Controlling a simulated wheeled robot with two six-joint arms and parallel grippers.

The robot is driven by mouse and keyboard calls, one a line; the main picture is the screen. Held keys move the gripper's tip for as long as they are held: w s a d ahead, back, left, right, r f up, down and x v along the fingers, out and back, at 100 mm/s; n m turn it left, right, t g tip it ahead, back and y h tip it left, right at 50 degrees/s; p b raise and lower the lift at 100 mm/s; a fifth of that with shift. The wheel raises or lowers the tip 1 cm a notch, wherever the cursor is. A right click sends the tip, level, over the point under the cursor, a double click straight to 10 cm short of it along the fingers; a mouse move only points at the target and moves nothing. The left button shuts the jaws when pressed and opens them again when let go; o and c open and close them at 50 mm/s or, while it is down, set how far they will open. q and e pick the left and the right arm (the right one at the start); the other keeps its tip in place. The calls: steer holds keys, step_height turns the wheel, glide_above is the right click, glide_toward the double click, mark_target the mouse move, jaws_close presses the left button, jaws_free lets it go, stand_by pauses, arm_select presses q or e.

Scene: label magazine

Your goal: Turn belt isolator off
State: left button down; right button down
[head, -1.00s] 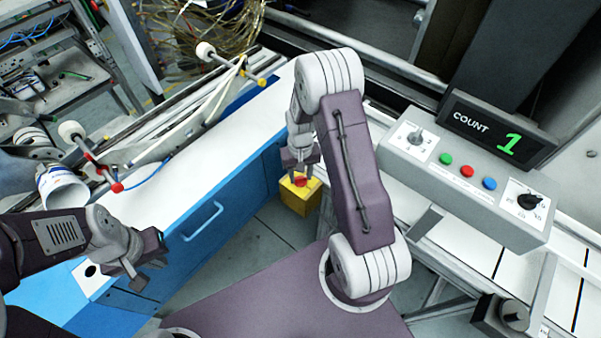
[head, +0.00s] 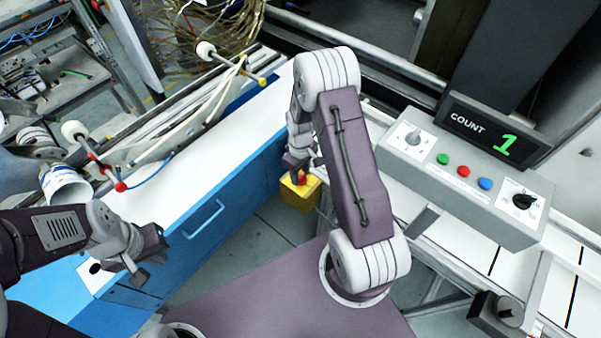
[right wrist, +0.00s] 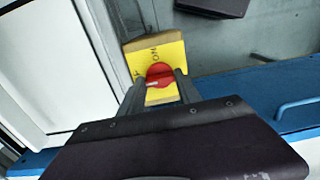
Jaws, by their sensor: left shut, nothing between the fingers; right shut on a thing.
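The belt isolator is a yellow box (head: 299,195) with a red rotary knob (head: 301,178), low beside the blue cabinet in the head view. In the right wrist view the yellow plate (right wrist: 171,55) reads "ON" near the top, and the red knob (right wrist: 159,75) lies between my fingers. My right gripper (head: 297,165) reaches down to the box and is shut on the red knob; it also shows in the right wrist view (right wrist: 160,86). My left gripper (head: 143,272) is shut and empty above the blue cabinet's near end.
A grey control panel (head: 465,185) with green, red and blue buttons and two dials stands at the right. Its display (head: 495,132) reads "COUNT 1". A blue cabinet (head: 222,215) with a white top runs along the left. A white cup-like container (head: 66,187) stands at far left.

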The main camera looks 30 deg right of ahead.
mark_target(300, 176)
steer(key=shift+w+r, duration=0.1)
steer(key=shift+w, duration=0.05)
stand_by(0.3)
steer(key=c, duration=0.8)
jaws_free()
steer(key=shift+c, duration=0.2)
step_height(300, 176, up, 9)
